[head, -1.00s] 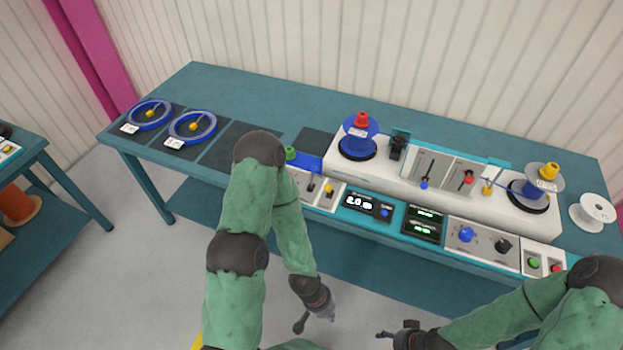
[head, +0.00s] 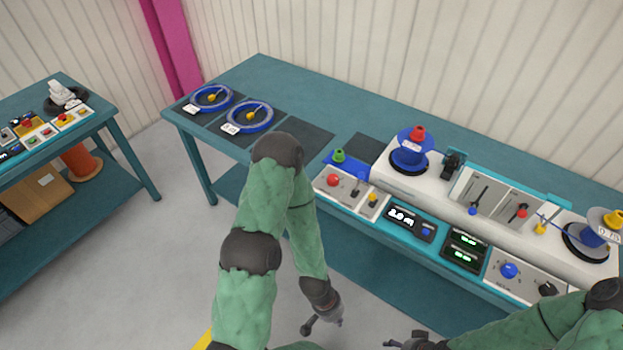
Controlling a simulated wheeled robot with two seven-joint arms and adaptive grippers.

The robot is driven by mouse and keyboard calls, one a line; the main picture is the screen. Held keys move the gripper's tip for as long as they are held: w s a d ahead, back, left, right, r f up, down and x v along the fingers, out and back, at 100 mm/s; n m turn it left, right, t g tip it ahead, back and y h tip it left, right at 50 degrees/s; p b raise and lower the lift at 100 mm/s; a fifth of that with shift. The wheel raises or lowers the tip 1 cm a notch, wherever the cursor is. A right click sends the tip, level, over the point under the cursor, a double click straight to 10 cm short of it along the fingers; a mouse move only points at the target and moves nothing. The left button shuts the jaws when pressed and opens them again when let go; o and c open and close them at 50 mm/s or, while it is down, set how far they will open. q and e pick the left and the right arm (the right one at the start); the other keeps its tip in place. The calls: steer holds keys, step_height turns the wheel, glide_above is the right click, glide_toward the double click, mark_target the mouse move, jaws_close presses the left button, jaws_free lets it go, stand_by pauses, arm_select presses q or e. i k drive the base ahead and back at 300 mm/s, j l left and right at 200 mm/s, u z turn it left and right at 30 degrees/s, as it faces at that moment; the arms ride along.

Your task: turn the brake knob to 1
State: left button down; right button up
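On the console's front panel at the right of the head view are a blue knob (head: 509,270) and a black knob (head: 547,289) on a light grey plate (head: 529,279). The print around them is too small to read, so I cannot tell which is the brake knob or where it points. My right arm partly covers the plate's lower right. My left gripper (head: 322,326) hangs in front of the table over the floor, its fingers apart and empty. My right gripper (head: 397,343) is at the bottom edge, partly cut off, away from the knobs.
Another table (head: 118,178) stands at left. Floor between the tables is clear.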

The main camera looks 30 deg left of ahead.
mark_target(332, 180)
steer(key=u, duration=0.85)
